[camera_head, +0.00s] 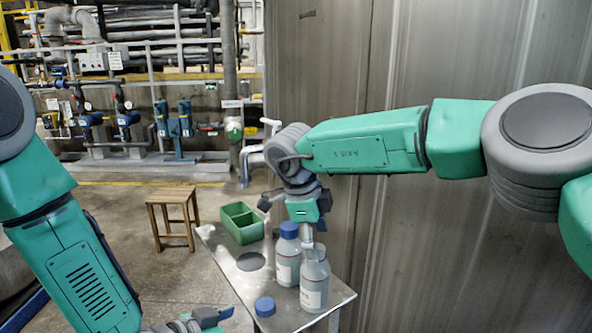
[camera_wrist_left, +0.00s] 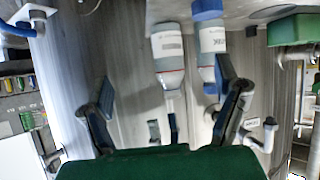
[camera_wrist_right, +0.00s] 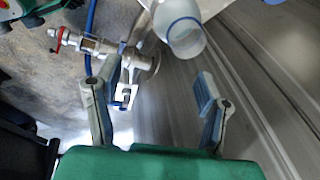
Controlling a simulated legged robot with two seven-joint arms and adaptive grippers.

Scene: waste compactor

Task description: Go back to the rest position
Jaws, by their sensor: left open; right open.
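My right gripper (camera_head: 308,228) hangs down from its wrist just above the uncapped clear bottle (camera_head: 314,285) on the metal table. In the right wrist view its fingers (camera_wrist_right: 160,95) are spread with nothing between them, and the open bottle mouth (camera_wrist_right: 184,32) lies beyond them. My left gripper (camera_head: 207,318) is low at the bottom edge, partly cut off. In the left wrist view its fingers (camera_wrist_left: 165,98) are wide apart and empty, with both bottles (camera_wrist_left: 166,55) beyond them.
The metal table (camera_head: 222,262) also bears a blue-capped bottle (camera_head: 288,262), a loose blue cap (camera_head: 264,306) and a green bin (camera_head: 241,224). A wooden stool (camera_head: 172,198) stands behind left. A metal wall (camera_head: 450,245) rises close behind my right arm. Floor left of the table is clear.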

